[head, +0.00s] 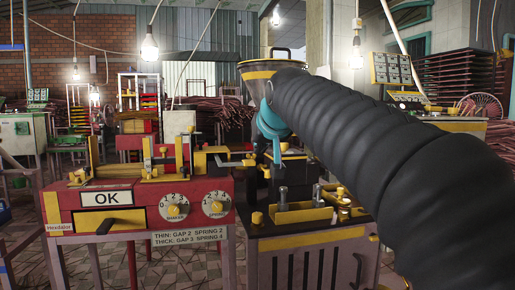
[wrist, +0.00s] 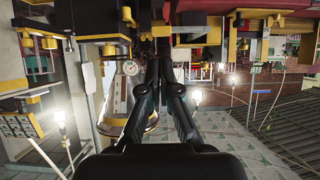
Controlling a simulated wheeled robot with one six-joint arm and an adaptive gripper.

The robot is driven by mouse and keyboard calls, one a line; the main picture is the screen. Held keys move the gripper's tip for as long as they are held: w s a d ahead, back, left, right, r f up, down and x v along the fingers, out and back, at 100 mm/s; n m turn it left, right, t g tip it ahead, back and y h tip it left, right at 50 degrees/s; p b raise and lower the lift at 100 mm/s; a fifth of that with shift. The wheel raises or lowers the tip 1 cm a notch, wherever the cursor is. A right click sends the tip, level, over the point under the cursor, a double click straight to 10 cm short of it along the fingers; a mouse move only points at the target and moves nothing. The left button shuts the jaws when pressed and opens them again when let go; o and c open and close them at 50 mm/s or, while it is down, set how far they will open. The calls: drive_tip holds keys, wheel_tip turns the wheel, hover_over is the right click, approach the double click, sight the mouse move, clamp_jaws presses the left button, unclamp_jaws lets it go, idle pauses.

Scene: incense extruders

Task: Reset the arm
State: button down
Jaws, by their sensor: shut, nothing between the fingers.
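My arm in its black ribbed sleeve crosses the right half of the head view and ends in front of the extruder's hopper (head: 258,72). I cannot make out my gripper in the head view. In the wrist view my gripper (wrist: 164,63) shows from behind, its two black fingers close together, shut and empty. The wrist picture is upside down, with the hopper (wrist: 113,127) beyond the fingers and slightly left. The fingers seem apart from it, but the gap is hard to judge.
A red machine (head: 140,205) with an "OK" display (head: 107,198) and two numbered dials stands at left. A dark cabinet with a yellow tray (head: 305,212) stands beside it, under my arm. Hanging bulbs (head: 149,48) and racks (head: 488,75) fill the background. Some tiled floor is clear at front left.

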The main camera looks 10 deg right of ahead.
idle(0.5)
drive_tip(key=s+d+f+g, duration=0.15)
drive_tip(key=s+f, duration=0.25)
drive_tip(key=f, duration=0.5)
drive_tip(key=s+f+g, duration=0.3)
drive_tip(key=s+f, duration=0.2)
drive_tip(key=f, duration=0.4)
drive_tip(key=s+d+f+p, duration=0.1)
drive_tip(key=s+f, duration=0.3)
drive_tip(key=s, duration=0.3)
drive_tip(key=s+d+f+m+g+h+p, duration=0.1)
drive_tip(key=s+f, duration=0.3)
drive_tip(key=s, duration=0.4)
drive_tip(key=s+d+f+g+p, duration=0.1)
drive_tip(key=s+d+f+p, duration=0.1)
drive_tip(key=s, duration=0.5)
wheel_tip(320, 180, down, 3)
drive_tip(key=shift+s+d+r, duration=0.1)
drive_tip(key=shift+s+d, duration=0.1)
drive_tip(key=shift+d, duration=0.5)
